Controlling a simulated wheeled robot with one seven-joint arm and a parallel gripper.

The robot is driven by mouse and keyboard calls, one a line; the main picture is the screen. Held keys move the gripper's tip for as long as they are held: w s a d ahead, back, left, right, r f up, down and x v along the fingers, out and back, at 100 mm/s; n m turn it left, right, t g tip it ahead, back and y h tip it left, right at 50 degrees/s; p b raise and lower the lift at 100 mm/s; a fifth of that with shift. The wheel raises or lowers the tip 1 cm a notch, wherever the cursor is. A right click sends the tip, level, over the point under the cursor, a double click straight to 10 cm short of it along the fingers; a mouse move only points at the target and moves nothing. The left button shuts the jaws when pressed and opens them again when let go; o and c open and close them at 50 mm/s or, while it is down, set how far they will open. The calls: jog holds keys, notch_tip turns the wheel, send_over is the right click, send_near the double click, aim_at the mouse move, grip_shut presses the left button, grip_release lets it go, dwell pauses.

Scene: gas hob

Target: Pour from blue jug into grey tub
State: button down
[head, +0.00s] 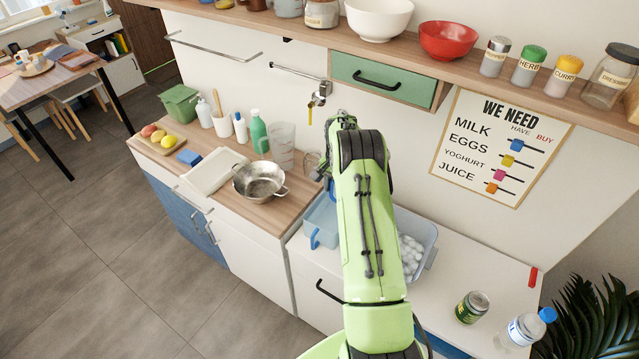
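A blue jug (322,216) with a handle on its left side stands on the white worktop, partly hidden behind my green arm. A blue-grey tub (431,237) sits just right of my arm, and white ball-like pieces (410,250) show inside it. My arm covers the left part of the tub and the space between jug and tub. My gripper is hidden behind the arm, so its hold on the jug cannot be seen. What is in the jug cannot be seen.
A metal colander (260,181), clear measuring jug (282,145) and green bottle (259,133) stand on the wooden worktop at left. A can (471,307) and a blue-capped bottle (524,328) stand at front right. A shelf (300,35) with jars and bowls runs above.

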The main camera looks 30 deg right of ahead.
jog(key=shift+d+r, duration=0.1)
jog(key=shift+d, duration=0.15)
notch_tip(320, 180, up, 3)
jog(key=t+y, duration=0.1)
jog(key=t, duration=0.2)
jog(key=shift+w+a, duration=0.1)
jog(key=shift+r+t+y+b, duration=0.5)
jog(key=shift+r+t+b, duration=0.3)
jog(key=shift+t, duration=0.1)
jog(key=shift+f+b, duration=0.25)
jog(key=shift+b, duration=0.05)
jog(key=shift+s+f+t+b, duration=0.15)
jog(key=shift+s+t+b, duration=0.1)
jog(key=shift+t+b, duration=0.25)
jog(key=shift+y, duration=0.3)
